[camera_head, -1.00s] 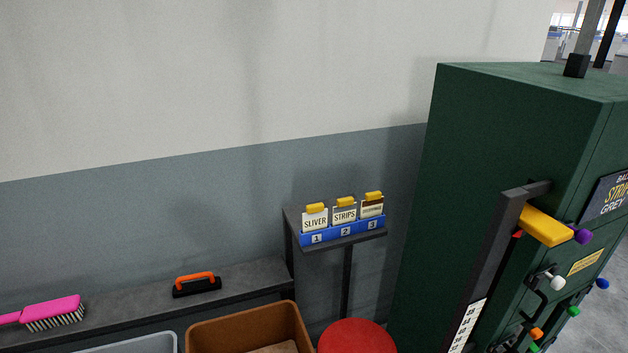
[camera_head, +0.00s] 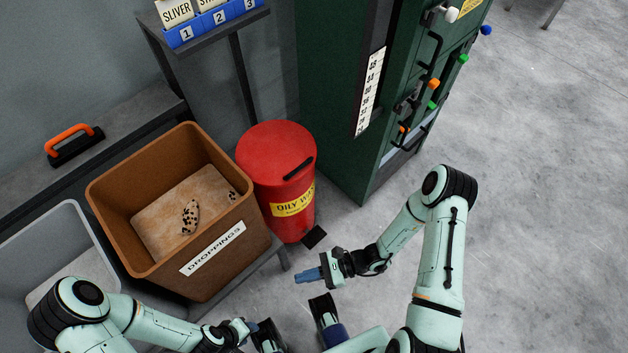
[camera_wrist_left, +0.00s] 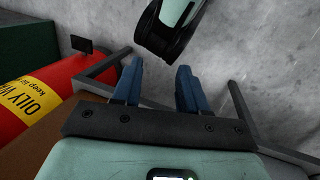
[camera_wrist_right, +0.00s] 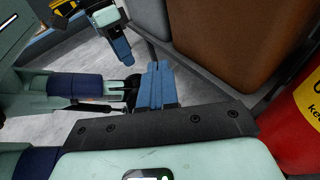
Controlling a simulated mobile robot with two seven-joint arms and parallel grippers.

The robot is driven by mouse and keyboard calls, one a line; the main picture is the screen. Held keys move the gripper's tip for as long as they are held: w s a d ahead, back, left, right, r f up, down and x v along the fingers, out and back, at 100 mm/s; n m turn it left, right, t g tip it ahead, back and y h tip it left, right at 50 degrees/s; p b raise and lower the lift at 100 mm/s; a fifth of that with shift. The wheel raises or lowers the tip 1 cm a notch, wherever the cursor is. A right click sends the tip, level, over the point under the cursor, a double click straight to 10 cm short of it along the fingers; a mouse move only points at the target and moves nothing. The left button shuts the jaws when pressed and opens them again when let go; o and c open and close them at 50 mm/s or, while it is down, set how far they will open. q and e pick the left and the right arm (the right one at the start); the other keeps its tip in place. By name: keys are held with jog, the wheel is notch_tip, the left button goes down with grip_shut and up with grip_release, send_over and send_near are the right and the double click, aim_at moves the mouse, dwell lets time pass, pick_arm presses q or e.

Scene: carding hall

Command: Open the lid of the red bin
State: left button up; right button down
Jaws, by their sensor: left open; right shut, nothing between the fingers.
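The red bin (camera_head: 290,222) stands on the floor between the brown crate and the green cabinet, with a yellow label reading "OILY W…". Its round red lid (camera_head: 265,145) lies shut, with a black bar handle (camera_head: 298,168) on it. A black pedal (camera_head: 315,237) sticks out at the bin's foot. My right gripper (camera_head: 297,276) is shut and empty, below and in front of the bin, apart from it. My left gripper (camera_head: 252,326) is open and empty in front of the crate. The bin also shows in the left wrist view (camera_wrist_left: 62,78) and right wrist view (camera_wrist_right: 292,140).
A brown crate (camera_head: 105,195) marked DROPPINGS stands on a low stand left of the bin. A grey tub (camera_head: 72,212) is further left. The green cabinet (camera_head: 330,100), with coloured knobs, rises behind right. Floor (camera_head: 540,220) to the right is clear.

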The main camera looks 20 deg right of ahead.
jog(key=w+d+m+t+h+b, duration=0.5)
jog(key=w+d+m+t+h, duration=0.45)
jog(key=w+d+t, duration=0.8)
pick_arm(q)
jog(key=w+a+f+t+b, duration=0.1)
jog(key=w+f, duration=0.3)
jog(key=f, duration=0.4)
jog(key=shift+w+a+t+y, duration=0.2)
jog(key=shift+a+t+y, duration=0.1)
jog(key=shift+a, duration=0.15)
pick_arm(e)
jog(key=w+a+r+m+g+y, duration=0.1)
jog(key=w+a+r, duration=0.1)
jog(key=w+r, duration=0.3)
jog(key=w, duration=0.4)
jog(key=shift+w+a+r+m+g+y, duration=0.25)
jog(key=shift+a+m+g+y, duration=0.1)
pick_arm(q)
jog(key=shift+f, duration=0.1)
